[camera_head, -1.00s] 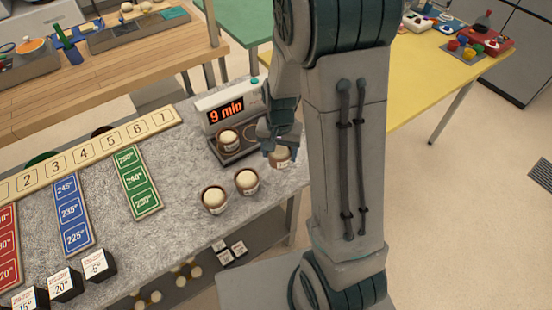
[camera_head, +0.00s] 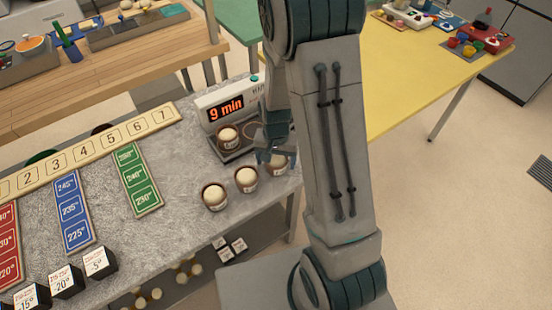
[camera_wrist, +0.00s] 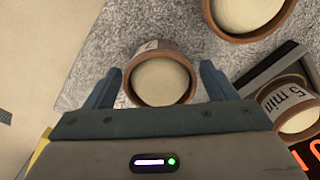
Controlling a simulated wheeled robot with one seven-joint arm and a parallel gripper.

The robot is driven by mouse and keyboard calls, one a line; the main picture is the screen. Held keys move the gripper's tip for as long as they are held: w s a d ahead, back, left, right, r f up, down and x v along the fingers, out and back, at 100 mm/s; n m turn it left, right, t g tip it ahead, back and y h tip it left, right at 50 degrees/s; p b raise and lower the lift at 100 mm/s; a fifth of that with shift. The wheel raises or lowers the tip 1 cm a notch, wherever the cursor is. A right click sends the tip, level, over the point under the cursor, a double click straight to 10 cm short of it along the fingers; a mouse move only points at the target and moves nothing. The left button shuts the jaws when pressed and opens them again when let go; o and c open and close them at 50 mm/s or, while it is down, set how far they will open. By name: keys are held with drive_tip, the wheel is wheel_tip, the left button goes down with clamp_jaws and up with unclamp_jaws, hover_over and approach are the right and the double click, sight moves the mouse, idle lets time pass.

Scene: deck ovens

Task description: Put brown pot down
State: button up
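A brown pot (camera_head: 277,163) with a pale filling stands on the stone counter (camera_head: 180,220), near its right edge. In the wrist view this pot (camera_wrist: 160,80) sits between my gripper's fingers, its label facing up-left. My gripper (camera_wrist: 160,75) is open, with a narrow gap on each side of the pot. In the head view my gripper (camera_head: 272,152) is over the pot and partly hidden by my arm. Another brown pot (camera_head: 228,138) stands on the dark plate of the display unit (camera_head: 226,108), which reads "9 min". Its label reads "5 min" in the wrist view (camera_wrist: 290,105).
Two more brown pots (camera_head: 246,180) (camera_head: 214,197) stand just left of the gripped-around one. Green (camera_head: 138,180), blue (camera_head: 75,213) and red temperature strips and a numbered strip (camera_head: 90,158) lie further left. Black blocks (camera_head: 100,262) stand at the front. A yellow table (camera_head: 410,85) is behind.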

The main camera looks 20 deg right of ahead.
sight(276, 159)
drive_tip(key=shift+r, duration=0.1)
wheel_tip(276, 159, up, 12)
drive_tip(key=r, duration=0.1)
drive_tip(key=s+r+n+t, duration=0.3)
drive_tip(key=s+r+n, duration=0.2)
drive_tip(key=s+r, duration=0.5)
drive_tip(key=s, duration=0.4)
drive_tip(key=shift+s+r+n, duration=0.2)
drive_tip(key=shift+r+n, duration=0.1)
drive_tip(key=shift+r, duration=0.05)
